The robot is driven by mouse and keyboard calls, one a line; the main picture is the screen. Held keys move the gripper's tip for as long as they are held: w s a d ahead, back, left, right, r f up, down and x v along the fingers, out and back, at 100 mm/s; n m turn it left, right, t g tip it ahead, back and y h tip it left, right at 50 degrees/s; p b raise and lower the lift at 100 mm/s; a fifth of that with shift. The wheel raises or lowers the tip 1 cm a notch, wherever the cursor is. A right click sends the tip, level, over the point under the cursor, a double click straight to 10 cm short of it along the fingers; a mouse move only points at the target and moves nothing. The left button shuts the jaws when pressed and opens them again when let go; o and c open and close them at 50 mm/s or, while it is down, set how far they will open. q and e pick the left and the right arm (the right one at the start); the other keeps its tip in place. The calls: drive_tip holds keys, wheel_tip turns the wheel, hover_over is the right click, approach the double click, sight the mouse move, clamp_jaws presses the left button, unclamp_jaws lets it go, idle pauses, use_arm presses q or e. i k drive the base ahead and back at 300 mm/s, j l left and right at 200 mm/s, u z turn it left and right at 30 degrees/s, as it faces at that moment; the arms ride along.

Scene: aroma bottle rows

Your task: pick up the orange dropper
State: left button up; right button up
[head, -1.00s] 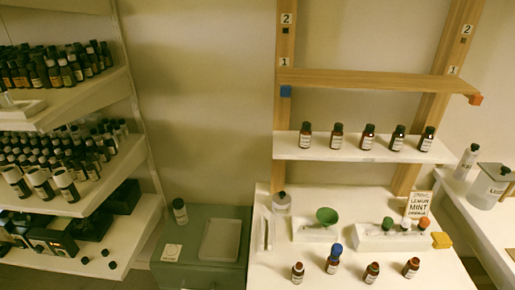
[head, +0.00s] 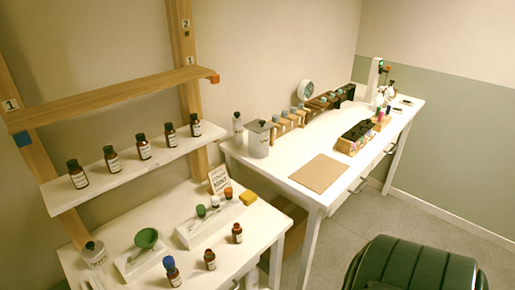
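The orange dropper (head: 228,192) stands at the right end of a small white rack (head: 189,237) on the low white table. A white-topped dropper (head: 215,201) and a green dropper (head: 201,210) stand beside it in the same rack. The three tops are close together. A small sign (head: 219,178) stands just behind them. Neither my left nor my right gripper is in view.
Brown bottles stand in front of the rack, one blue-topped (head: 172,271). A yellow block (head: 248,198) lies right of it. A green funnel (head: 146,238) is left. A bottle shelf (head: 103,174) overhangs behind. A dark green ribbed object (head: 412,266) fills the lower right.

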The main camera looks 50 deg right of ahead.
sight(227, 191)
drive_tip(key=z, duration=1.3)
